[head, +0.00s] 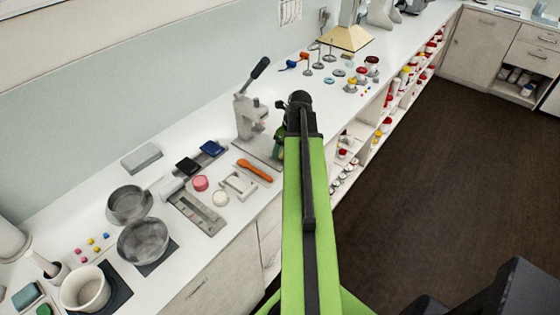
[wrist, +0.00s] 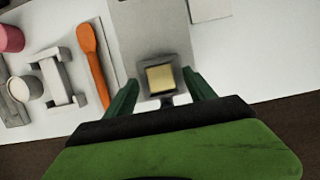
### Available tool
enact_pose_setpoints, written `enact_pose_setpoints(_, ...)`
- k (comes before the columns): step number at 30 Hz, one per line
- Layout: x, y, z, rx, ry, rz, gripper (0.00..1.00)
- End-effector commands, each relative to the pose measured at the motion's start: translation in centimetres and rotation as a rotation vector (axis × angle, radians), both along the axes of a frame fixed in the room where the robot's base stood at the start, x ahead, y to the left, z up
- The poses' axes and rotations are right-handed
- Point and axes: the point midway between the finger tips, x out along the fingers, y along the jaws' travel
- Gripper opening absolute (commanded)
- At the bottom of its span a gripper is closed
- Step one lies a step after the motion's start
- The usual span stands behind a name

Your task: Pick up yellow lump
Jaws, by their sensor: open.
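In the wrist view a pale yellow square lump (wrist: 160,78) sits in a small grey square holder (wrist: 145,91) over a grey plate (wrist: 148,25). My gripper (wrist: 160,80) is open, with its green fingers on either side of the holder and apart from it. Nothing is held. In the head view my arm hides most of my gripper (head: 279,147), and this lump cannot be made out. Small yellow pieces (head: 90,241) lie among pink and blue ones at the counter's left.
A grey lever press (head: 251,110) stands left of my arm. An orange-handled tool (head: 255,170), a pink cylinder (head: 200,183) and a white bracket (head: 239,185) lie nearby. Metal pans (head: 143,241) and a white mortar (head: 85,288) stand further left. Open floor (head: 440,170) is at right.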

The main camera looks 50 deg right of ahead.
Motion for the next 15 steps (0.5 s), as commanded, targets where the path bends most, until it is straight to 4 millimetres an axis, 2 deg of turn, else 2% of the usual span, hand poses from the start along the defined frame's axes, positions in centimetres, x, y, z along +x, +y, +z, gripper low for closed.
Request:
enact_pose_setpoints(1,0.19,-0.01,-1.07,0.0,0.0,0.0,0.64)
enact_pose_setpoints(8,0.18,0.0,-0.69,0.0,0.0,-0.001,0.62)
enact_pose_setpoints(15,0.16,-0.03,-0.68,0.0,0.0,-0.001,0.31)
